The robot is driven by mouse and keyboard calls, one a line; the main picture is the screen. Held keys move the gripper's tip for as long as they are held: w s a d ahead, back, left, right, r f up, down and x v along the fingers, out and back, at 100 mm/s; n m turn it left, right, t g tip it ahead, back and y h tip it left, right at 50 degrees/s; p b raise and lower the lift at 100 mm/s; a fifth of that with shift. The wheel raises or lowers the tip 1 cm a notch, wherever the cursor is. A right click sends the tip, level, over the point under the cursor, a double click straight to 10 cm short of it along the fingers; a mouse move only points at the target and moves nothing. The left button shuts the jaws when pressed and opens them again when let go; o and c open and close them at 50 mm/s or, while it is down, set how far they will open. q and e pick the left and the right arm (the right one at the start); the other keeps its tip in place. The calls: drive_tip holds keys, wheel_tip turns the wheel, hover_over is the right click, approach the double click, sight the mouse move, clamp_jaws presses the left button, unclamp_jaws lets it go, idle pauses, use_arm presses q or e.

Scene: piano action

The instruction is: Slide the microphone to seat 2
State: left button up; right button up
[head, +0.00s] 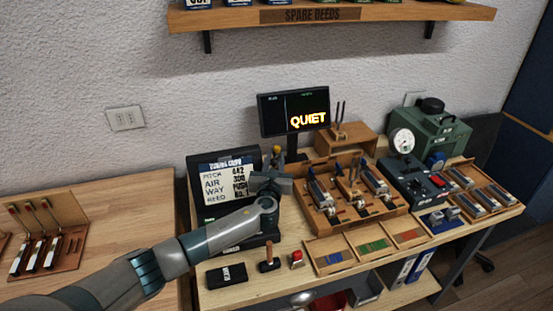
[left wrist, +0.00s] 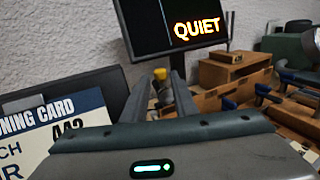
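A small upright thing with a yellow top, perhaps the microphone (head: 277,150), stands behind my left gripper in the head view. In the left wrist view its yellow top (left wrist: 160,74) shows between my two fingertips. My left gripper (head: 274,167) reaches over the back left of the bench, beside the tuning card screen. Its fingers (left wrist: 161,92) are apart, with a gap around the yellow-topped thing. The thing's lower part is mostly hidden by my gripper. I cannot tell which spot is seat 2. My right gripper is out of view.
A monitor reading QUIET (head: 293,112) stands just behind. The tuning card screen (head: 224,180) is to the left. A wooden tray with action parts (head: 309,218) lies to the right. A black block (head: 227,275), a handled tool (head: 269,256) and a red button (head: 296,259) are in front.

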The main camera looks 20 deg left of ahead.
sight(277, 150)
use_arm(q)
drive_tip(key=w+b, duration=0.2)
drive_tip(key=w, duration=0.1)
drive_tip(key=shift+a+f, duration=0.15)
drive_tip(key=shift+a, duration=0.2)
drive_tip(key=shift+w+a, duration=0.1)
drive_tip(key=shift+w, duration=0.5)
drive_tip(key=shift+r, duration=0.2)
clamp_jaws()
